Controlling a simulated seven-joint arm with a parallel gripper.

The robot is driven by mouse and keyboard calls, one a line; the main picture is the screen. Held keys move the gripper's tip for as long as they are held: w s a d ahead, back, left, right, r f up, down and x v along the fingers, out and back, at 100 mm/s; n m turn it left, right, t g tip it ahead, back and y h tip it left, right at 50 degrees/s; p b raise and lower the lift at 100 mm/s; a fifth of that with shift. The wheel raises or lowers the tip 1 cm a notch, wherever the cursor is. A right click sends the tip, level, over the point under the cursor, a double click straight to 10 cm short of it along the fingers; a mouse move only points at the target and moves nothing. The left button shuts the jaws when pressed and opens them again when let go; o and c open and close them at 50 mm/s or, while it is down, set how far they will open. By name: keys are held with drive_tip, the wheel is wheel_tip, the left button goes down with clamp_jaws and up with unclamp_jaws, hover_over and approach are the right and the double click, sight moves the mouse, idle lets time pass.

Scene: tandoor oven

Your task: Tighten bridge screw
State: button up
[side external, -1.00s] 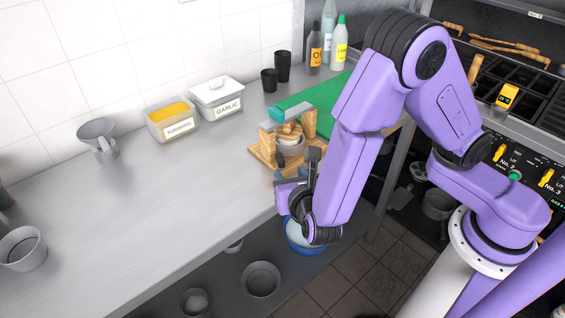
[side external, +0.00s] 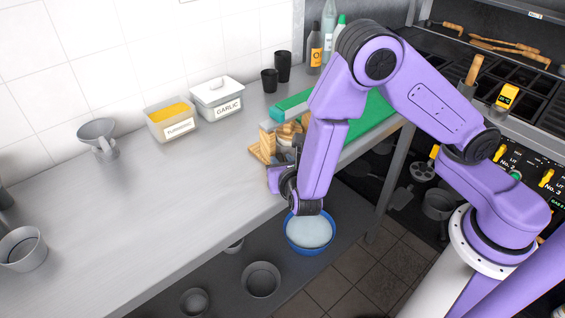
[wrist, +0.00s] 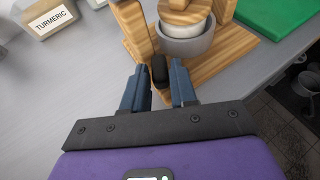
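A wooden press-like frame (side external: 264,146) with upright posts stands on the counter, partly hidden by my arm in the side view. The wrist view shows its wooden base (wrist: 238,62), a grey bowl (wrist: 190,46) and a round wooden piece (wrist: 184,12) above the bowl. A small black knob or handle (wrist: 158,72) shows at the front of the frame; I cannot tell for sure that it is the bridge screw. My gripper (wrist: 159,66) is open, its two blue fingers on either side of the black piece with small gaps.
A turmeric box (side external: 173,120) and a garlic box (side external: 217,98) stand behind on the left. A green board (side external: 366,121) lies at the right, beyond the frame. Two dark cups (side external: 276,73) stand at the back. The left counter (side external: 170,205) is mostly clear.

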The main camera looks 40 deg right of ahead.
clamp_jaws()
drive_tip(key=m+h, duration=0.1)
drive_tip(key=m+g+h, duration=0.2)
drive_tip(key=shift+w+a, duration=0.25)
drive_tip(key=shift+a, duration=0.1)
drive_tip(key=m+g+h, duration=0.2)
drive_tip(key=m, duration=0.1)
drive_tip(key=shift+w+a+g, duration=0.2)
drive_tip(key=shift+g, duration=0.2)
drive_tip(key=m+g+h, duration=0.1)
drive_tip(key=m+g, duration=0.2)
drive_tip(key=w+m+g+h, duration=0.1)
drive_tip(key=m+g, duration=0.2)
drive_tip(key=shift+g, duration=0.3)
drive_tip(key=shift+w, duration=0.1)
